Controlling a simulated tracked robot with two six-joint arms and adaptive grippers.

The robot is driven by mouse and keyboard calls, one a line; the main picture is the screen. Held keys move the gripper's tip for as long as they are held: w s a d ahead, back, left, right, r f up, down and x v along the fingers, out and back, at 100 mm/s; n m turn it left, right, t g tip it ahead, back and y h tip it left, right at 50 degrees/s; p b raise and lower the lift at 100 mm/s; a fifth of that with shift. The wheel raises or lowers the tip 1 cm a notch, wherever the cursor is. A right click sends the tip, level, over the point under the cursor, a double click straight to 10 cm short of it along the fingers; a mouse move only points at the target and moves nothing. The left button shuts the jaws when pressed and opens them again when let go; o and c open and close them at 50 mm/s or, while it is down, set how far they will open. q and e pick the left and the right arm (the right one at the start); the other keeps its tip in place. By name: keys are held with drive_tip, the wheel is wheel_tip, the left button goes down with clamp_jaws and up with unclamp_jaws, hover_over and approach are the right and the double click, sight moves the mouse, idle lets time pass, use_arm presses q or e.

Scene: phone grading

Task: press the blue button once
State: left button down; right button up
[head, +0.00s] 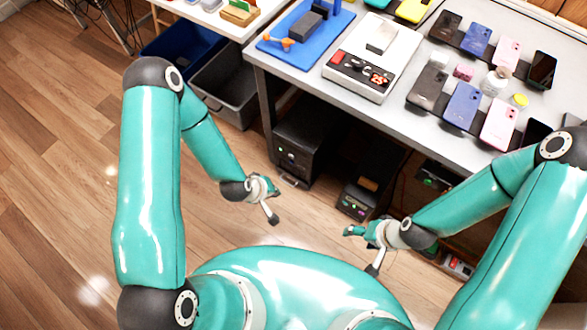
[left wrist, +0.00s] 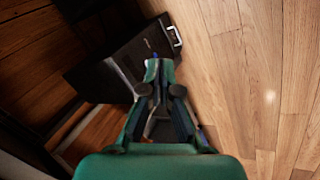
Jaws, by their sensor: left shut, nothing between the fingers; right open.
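I cannot make out a blue button in either view. A white device (head: 397,50) stands on the grey table, with a dark panel (head: 363,72) at its front that carries a red lit display and small controls too small to tell apart. My left gripper (head: 274,189) is shut and empty, in front of the table and lower than its top. Its closed fingers also show in the left wrist view (left wrist: 153,72). My right gripper (head: 350,231) is open and empty, also in front of the table and well away from the device.
The grey table (head: 330,95) holds a blue mat (head: 290,49) with tools, and several phones on dark stands at right. Dark boxes (head: 305,140) stand on the floor under the table. A grey bin (head: 226,88) and a blue bin (head: 182,48) stand left of it. The wooden floor at left is clear.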

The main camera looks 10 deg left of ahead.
use_arm(q)
drive_tip(key=w+a+f+n+t+y+b, duration=0.1)
drive_tip(key=w+f+n+t+b, duration=0.3)
drive_tip(key=f, duration=0.5)
drive_tip(key=w+a+f+n+t+y+b, duration=0.1)
drive_tip(key=w+f+n+b, duration=0.5)
drive_tip(key=f, duration=0.3)
drive_tip(key=n+t+y+b, duration=0.3)
drive_tip(key=n+b, duration=0.3)
approach(291, 162)
drive_tip(key=s+a+f, duration=0.1)
drive_tip(key=s+a, duration=0.2)
drive_tip(key=a, duration=0.1)
drive_tip(key=f+n+t+y+b, duration=0.1)
drive_tip(key=n+b, duration=0.1)
drive_tip(key=a+f+n+t+y+b, duration=0.1)
drive_tip(key=f+n+b, duration=0.1)
drive_tip(key=n, duration=0.1)
drive_tip(key=s+f+n+t+y+b, duration=0.1)
drive_tip(key=f+n+t+b, duration=0.1)
drive_tip(key=n, duration=0.1)
drive_tip(key=shift+a, duration=0.35)
use_arm(e)
wheel_tip(291, 162, down, 25)
drive_tip(key=shift+r, duration=0.2)
use_arm(q)
drive_tip(key=shift+w, duration=0.1)
